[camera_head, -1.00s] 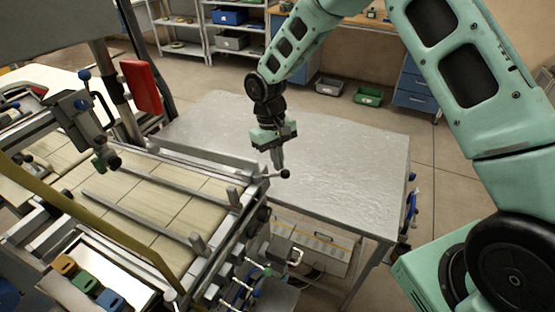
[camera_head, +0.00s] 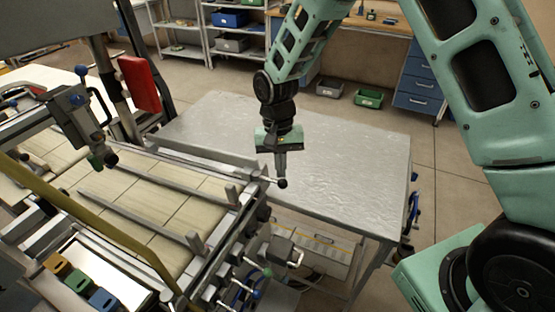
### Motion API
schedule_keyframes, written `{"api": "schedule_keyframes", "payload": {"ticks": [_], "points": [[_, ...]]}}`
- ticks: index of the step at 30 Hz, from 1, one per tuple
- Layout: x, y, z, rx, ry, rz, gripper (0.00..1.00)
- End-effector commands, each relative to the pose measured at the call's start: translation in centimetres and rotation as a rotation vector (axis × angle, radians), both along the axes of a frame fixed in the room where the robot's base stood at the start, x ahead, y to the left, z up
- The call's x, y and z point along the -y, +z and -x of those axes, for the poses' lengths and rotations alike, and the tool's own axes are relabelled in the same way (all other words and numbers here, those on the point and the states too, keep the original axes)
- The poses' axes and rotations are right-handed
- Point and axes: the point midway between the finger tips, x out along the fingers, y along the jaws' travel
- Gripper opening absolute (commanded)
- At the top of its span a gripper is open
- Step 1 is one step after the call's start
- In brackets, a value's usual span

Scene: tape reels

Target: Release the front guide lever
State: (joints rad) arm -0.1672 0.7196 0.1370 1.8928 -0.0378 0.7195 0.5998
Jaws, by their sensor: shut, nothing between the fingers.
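Two guide rails run along the conveyor bed (camera_head: 150,207), a rear one and a front one (camera_head: 140,219).
A bare metal table (camera_head: 345,165) stands behind and right of my gripper. Below the lever, several knobs and handles, one with a green ball (camera_head: 266,271), crowd the machine's side. A red panel (camera_head: 139,84) and a clamp head (camera_head: 88,130) rise at the left.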

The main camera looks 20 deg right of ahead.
Motion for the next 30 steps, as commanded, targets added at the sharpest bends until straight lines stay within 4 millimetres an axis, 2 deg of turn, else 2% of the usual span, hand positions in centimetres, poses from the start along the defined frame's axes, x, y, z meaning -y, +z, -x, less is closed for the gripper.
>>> {"api": "schedule_keyframes", "payload": {"ticks": [6,14,30], "points": [[-0.7,0.0,1.2,0.014,-0.19,0.015,0.0],[-1.4,0.1,2.0,0.027,-0.361,0.028,0.0],[-2.1,0.0,2.4,0.026,-0.353,0.026,0.0]]}}
